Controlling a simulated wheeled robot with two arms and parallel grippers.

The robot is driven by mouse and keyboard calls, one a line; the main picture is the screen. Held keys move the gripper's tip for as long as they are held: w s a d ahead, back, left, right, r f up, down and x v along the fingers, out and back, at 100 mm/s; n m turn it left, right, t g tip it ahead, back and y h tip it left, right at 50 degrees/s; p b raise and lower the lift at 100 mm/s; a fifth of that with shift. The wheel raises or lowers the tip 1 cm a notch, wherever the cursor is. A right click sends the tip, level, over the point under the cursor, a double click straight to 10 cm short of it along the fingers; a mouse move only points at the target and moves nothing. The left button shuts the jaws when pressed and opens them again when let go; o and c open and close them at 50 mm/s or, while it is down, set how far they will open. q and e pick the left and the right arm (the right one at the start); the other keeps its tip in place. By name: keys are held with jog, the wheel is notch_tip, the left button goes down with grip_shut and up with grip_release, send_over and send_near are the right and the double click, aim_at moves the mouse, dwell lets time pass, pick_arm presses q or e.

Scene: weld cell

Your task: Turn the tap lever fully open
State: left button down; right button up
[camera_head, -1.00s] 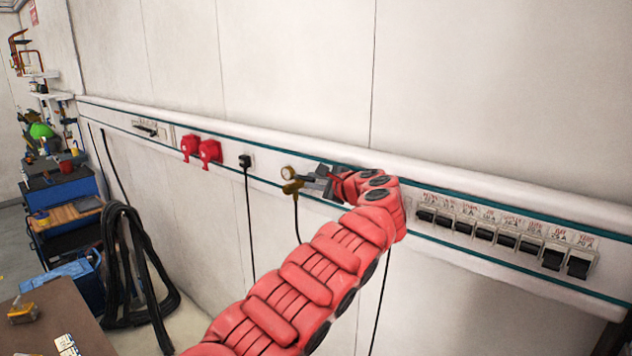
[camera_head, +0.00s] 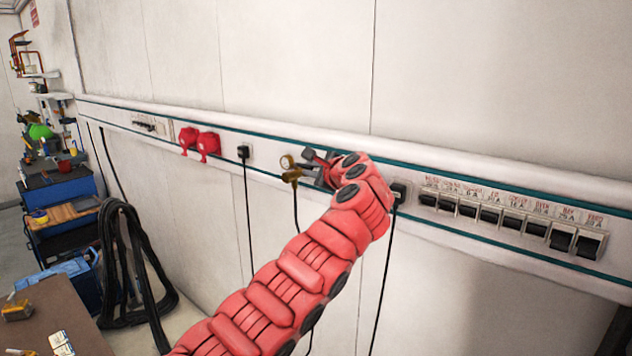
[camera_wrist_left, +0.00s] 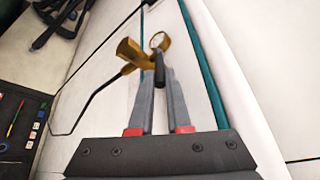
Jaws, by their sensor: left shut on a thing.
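The brass tap (camera_head: 291,175) with a small round gauge (camera_head: 287,161) is on the white wall rail. In the left wrist view the brass tap body (camera_wrist_left: 130,51) and the gauge (camera_wrist_left: 160,41) show just beyond the fingertips. My left gripper (camera_head: 306,166) is right beside the tap, and its fingers are close together. In the left wrist view my left gripper (camera_wrist_left: 159,80) is shut on the dark tap lever (camera_wrist_left: 159,67). The lever's exact angle is hard to tell. My right gripper is not in view.
Red sockets (camera_head: 208,145) and a black plug (camera_head: 243,152) are left of the tap. Another plug (camera_head: 398,192) and a row of breakers (camera_head: 515,217) are to the right. Black cables hang below the rail. A brown table (camera_head: 50,315) is at lower left.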

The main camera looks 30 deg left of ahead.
aim_at(299, 166)
pick_arm(q)
jog(key=s+m+t+h+b, duration=0.1)
jog(key=m+b, duration=0.1)
jog(key=b, duration=0.1)
jog(key=a+m+t+h+b, duration=0.1)
jog(key=t+h+b, duration=0.1)
jog(key=b, duration=0.1)
jog(key=s+a+m+t+h+b, duration=0.1)
jog(key=m+t+h+b, duration=0.1)
jog(key=b, duration=0.1)
jog(key=shift+s+a+r+m, duration=0.1)
jog(key=shift+s+r+m, duration=0.15)
jog(key=shift+s+m, duration=0.05)
jog(key=shift+s+a+r+h+b, duration=0.1)
jog(key=shift+h+b, duration=0.25)
jog(key=shift+h, duration=0.05)
jog(key=shift+r, duration=0.1)
jog(key=c, duration=0.9)
grip_release()
jog(key=shift+a, duration=0.1)
jog(key=shift+f, duration=0.2)
jog(key=shift+d+f+m, duration=0.15)
jog(key=shift+d+m, duration=0.1)
jog(key=shift+m, duration=0.05)
